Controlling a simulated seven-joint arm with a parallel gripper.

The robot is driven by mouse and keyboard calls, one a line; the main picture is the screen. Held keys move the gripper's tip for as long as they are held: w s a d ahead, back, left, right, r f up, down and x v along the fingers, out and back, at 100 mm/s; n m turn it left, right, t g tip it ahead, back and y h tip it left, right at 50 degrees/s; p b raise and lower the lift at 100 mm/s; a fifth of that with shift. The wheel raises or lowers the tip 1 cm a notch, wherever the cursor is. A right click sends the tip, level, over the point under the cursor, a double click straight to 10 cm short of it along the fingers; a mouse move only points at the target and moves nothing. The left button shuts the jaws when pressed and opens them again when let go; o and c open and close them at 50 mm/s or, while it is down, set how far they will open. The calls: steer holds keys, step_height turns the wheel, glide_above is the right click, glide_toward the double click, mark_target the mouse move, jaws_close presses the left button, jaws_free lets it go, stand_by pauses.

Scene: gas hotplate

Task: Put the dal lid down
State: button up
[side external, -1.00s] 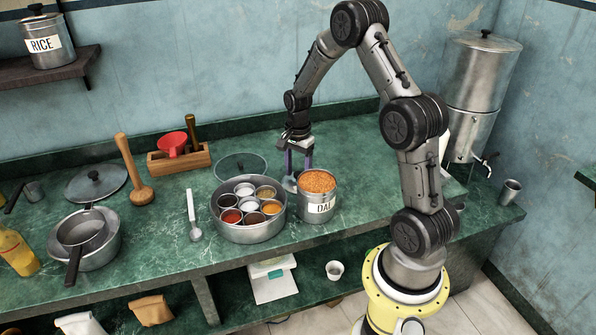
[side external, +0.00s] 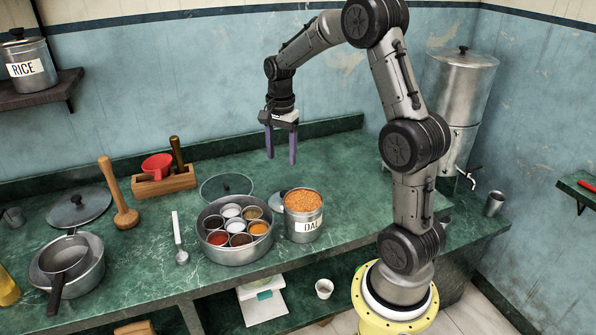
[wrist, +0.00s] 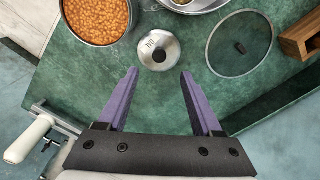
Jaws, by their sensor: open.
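The dal lid (wrist: 159,50) is a small round steel lid with a knob, lying flat on the green counter in the wrist view. In the side view only part of it (side external: 275,203) shows behind the dal tin. The dal tin (side external: 304,222) stands open, full of orange dal (side external: 303,200); it also shows at the upper left of the wrist view (wrist: 98,18). My gripper (side external: 281,160) is open and empty, raised above the counter behind the tin, with its purple fingers pointing down. In the wrist view the lid lies beyond the fingertips (wrist: 158,73), apart from them.
A round spice box (side external: 240,255) with several small cups stands left of the dal tin. A glass lid (side external: 227,187) lies behind it, and a wooden box (side external: 165,183) stands near the wall. A steel spoon (side external: 178,238) lies further left. The counter below my gripper is clear.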

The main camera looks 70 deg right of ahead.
steer(key=s+a+r+n+t, duration=0.2)
steer(key=s+a+r+n, duration=0.4)
steer(key=a, duration=0.3)
steer(key=s+a+r+n+t, duration=0.2)
steer(key=s+a+r+n, duration=0.2)
steer(key=s+a+n, duration=0.4)
steer(key=s+a+f+n+t, duration=0.1)
steer(key=s+a+n, duration=0.3)
steer(key=n, duration=0.1)
steer(key=shift+s, duration=0.25)
